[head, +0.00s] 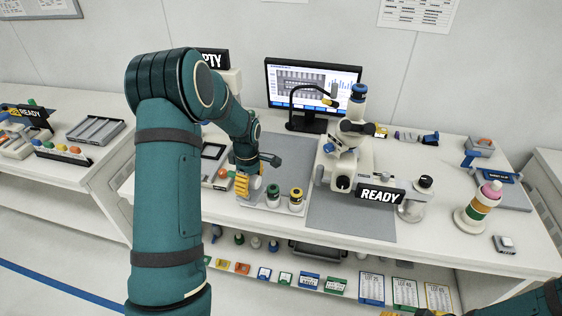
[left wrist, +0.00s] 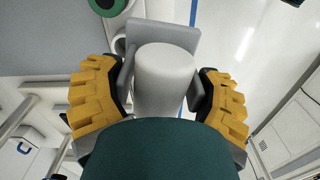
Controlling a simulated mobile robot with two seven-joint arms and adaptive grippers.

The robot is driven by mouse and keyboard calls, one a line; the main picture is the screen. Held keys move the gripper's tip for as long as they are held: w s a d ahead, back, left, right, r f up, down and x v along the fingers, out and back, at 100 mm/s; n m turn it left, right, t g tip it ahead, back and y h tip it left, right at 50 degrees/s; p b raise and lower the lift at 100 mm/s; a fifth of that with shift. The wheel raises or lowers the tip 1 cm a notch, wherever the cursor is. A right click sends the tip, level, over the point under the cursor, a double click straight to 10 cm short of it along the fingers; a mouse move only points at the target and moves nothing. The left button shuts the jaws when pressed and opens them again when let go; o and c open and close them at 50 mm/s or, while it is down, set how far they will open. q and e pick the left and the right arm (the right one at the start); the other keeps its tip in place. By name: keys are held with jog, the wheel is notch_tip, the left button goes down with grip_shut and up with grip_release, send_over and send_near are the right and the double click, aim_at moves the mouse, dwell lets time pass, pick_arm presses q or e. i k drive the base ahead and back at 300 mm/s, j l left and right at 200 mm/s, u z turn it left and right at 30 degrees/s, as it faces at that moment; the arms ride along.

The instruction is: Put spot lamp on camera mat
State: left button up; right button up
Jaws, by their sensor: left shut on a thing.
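My left gripper (head: 243,185) is shut on a pale grey cylinder, which I take to be the spot lamp (head: 256,183). It is low over the left end of a white tray at the table's front. In the left wrist view the spot lamp (left wrist: 165,78) sits between the yellow fingers of the left gripper (left wrist: 160,95); its lower part is hidden. Grey mats lie on the table, one behind the tray (head: 290,150) and one in front of the microscope (head: 340,222); I cannot tell which is the camera mat. My right gripper (head: 432,312) barely shows at the bottom edge.
The white tray (head: 262,207) bears a green-topped piece (head: 272,192) and a yellow-topped piece (head: 296,196). A white microscope (head: 352,155) with a READY sign (head: 380,195) stands right of them.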

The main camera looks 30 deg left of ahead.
aim_at(289, 160)
jog(key=i, duration=1)
